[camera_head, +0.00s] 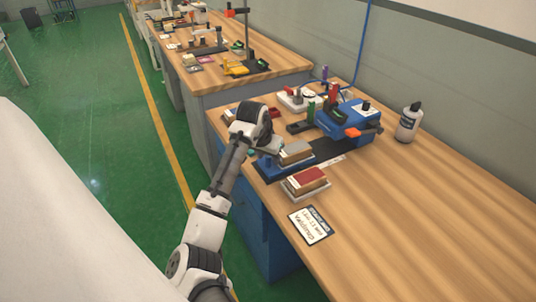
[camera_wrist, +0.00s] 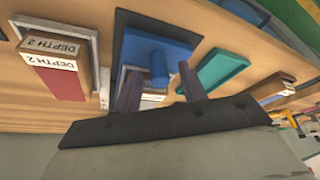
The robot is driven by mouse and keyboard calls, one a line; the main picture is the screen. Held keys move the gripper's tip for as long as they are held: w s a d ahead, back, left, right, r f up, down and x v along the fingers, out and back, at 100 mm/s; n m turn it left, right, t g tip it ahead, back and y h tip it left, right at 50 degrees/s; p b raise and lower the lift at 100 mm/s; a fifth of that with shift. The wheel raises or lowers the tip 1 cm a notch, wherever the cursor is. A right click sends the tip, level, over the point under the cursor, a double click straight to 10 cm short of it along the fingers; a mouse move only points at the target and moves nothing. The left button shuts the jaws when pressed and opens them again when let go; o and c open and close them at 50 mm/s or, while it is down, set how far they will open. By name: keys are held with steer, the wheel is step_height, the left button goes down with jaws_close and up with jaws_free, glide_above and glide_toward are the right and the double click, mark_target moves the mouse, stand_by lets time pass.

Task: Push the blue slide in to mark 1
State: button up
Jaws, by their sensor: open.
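The blue slide (camera_wrist: 160,50) shows in the wrist view as a flat blue plate with a round blue peg (camera_wrist: 158,68) standing on it. My gripper (camera_wrist: 160,86) is open, with one finger on each side of the peg's near end; I cannot tell whether either finger touches it. A pale scale label lies partly hidden behind the fingers, and mark 1 cannot be made out.
A red block (camera_wrist: 52,78) marked DEPTH 2 lies beside the slide. A teal bar (camera_wrist: 222,68) is on the other side. A blue machine (camera_head: 345,118) with an orange lever stands behind. A bottle (camera_head: 408,123) and a printed card (camera_head: 311,225) are apart. The right bench is clear.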

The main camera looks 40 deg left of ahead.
mark_target(297, 146)
steer(key=shift+w+f, duration=0.15)
steer(key=shift+f, duration=0.2)
jaws_close()
steer(key=shift+w+r, duration=0.1)
steer(key=shift+w, duration=0.15)
steer(key=w+d, duration=0.1)
steer(key=w, duration=0.2)
steer(key=w+d+p, duration=0.1)
steer(key=w, duration=0.2)
steer(key=w+d+p, duration=0.1)
steer(key=w+d, duration=0.1)
steer(key=w, duration=0.1)
steer(key=shift+w, duration=0.15)
